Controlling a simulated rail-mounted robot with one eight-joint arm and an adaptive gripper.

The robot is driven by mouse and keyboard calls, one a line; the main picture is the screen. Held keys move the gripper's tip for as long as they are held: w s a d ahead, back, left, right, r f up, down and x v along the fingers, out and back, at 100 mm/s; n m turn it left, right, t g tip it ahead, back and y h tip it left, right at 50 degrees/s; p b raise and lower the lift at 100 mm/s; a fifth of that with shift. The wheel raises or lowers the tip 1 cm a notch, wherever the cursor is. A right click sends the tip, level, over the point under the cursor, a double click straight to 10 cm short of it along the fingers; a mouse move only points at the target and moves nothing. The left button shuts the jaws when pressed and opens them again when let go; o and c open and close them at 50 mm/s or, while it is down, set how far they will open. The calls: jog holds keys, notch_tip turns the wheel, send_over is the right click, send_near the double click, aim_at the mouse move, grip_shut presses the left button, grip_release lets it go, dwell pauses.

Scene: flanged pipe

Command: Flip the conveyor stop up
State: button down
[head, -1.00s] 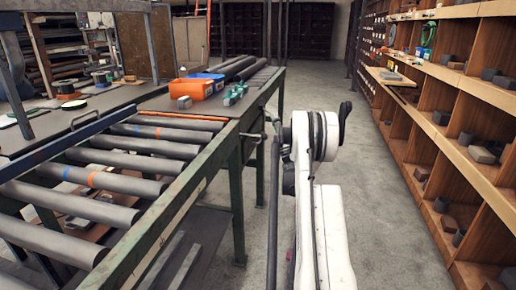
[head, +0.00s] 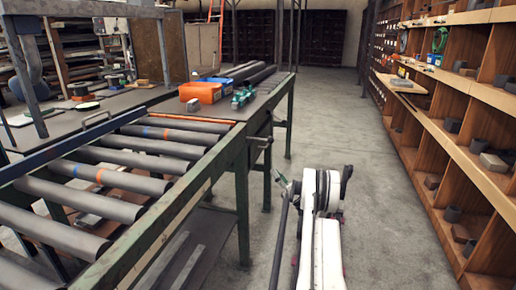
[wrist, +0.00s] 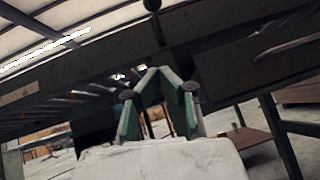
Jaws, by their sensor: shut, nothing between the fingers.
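The roller conveyor (head: 130,150) runs along the left of the head view. A narrow orange bar (head: 190,119) lies low across the far end of its rollers; it looks like the stop. A small dark lever (head: 262,141) sticks out from the frame's right side near that bar. My gripper (head: 284,184) is below and right of this lever, over the aisle. In the wrist view, its green fingers (wrist: 158,76) come together with nothing between them, below the conveyor's side rail. A dark round knob (wrist: 152,5) shows above the fingertips, apart from them.
The green conveyor frame and its leg (head: 242,210) stand left of my arm. Orange and blue bins (head: 201,92) sit on the table beyond the rollers. Wooden shelves (head: 460,110) line the right. The aisle floor (head: 390,200) between is clear.

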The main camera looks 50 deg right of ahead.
jog(key=shift+r, duration=0.1)
jog(key=s+d+r+b+x, duration=0.1)
jog(key=r+b+x, duration=0.1)
jog(key=x, duration=1)
jog(key=shift+r+b, duration=0.2)
jog(key=shift+b, duration=0.65)
jog(key=shift+s, duration=0.1)
notch_tip(320, 180, up, 7)
jog(key=shift+f+p, duration=0.15)
jog(key=shift+p, duration=0.9)
